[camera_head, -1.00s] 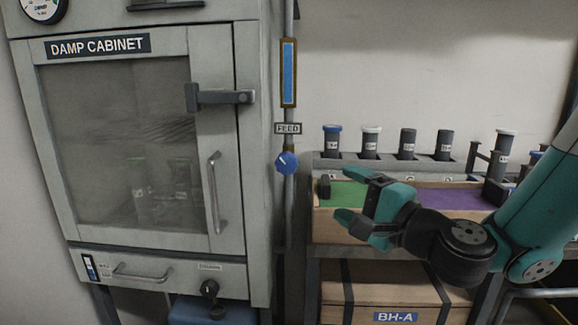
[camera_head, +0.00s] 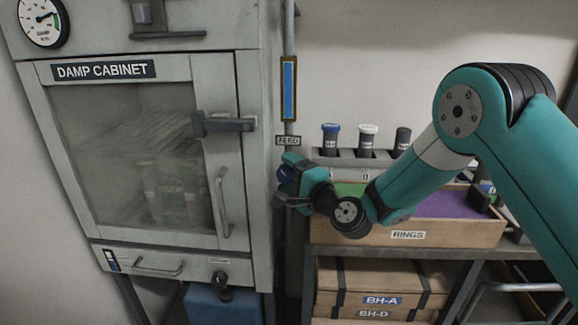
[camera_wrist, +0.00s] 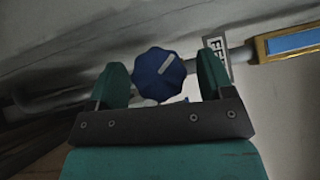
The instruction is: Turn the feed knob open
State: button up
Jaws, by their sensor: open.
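The blue feed knob (camera_wrist: 158,74) sits on a vertical pipe right of the damp cabinet, with a pale pointer mark on its face. In the head view the knob (camera_head: 285,174) is mostly hidden behind my gripper (camera_head: 284,180). The FEED label (camera_head: 289,141) is just above it; it also shows in the wrist view (camera_wrist: 217,60). My gripper (camera_wrist: 162,85) is open, with one teal finger on each side of the knob. I cannot tell whether either finger touches it.
The damp cabinet (camera_head: 245,200) with its door handle and latch stands close on the left. A blue sight gauge (camera_head: 289,88) is above the label. A wooden rings tray (camera_head: 440,233) and a rack of tubes (camera_head: 366,142) are on the shelf at right.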

jog(key=shift+w, duration=0.1)
jog(key=c, duration=0.9)
jog(key=shift+r+p, duration=0.35)
jog(key=shift+p, duration=0.5)
jog(key=n+g+h+p, duration=0.1)
jog(key=p, duration=0.2)
jog(key=shift+a+r, duration=0.1)
jog(key=shift+r, duration=0.1)
jog(key=n+p, duration=0.1)
jog(key=p, duration=0.2)
jog(key=shift+g+h, duration=0.3)
jog(key=shift+f+n+h+p, duration=0.4)
jog(key=shift+f+n+p, duration=0.1)
jog(key=shift+p, duration=0.15)
jog(key=o, duration=0.9)
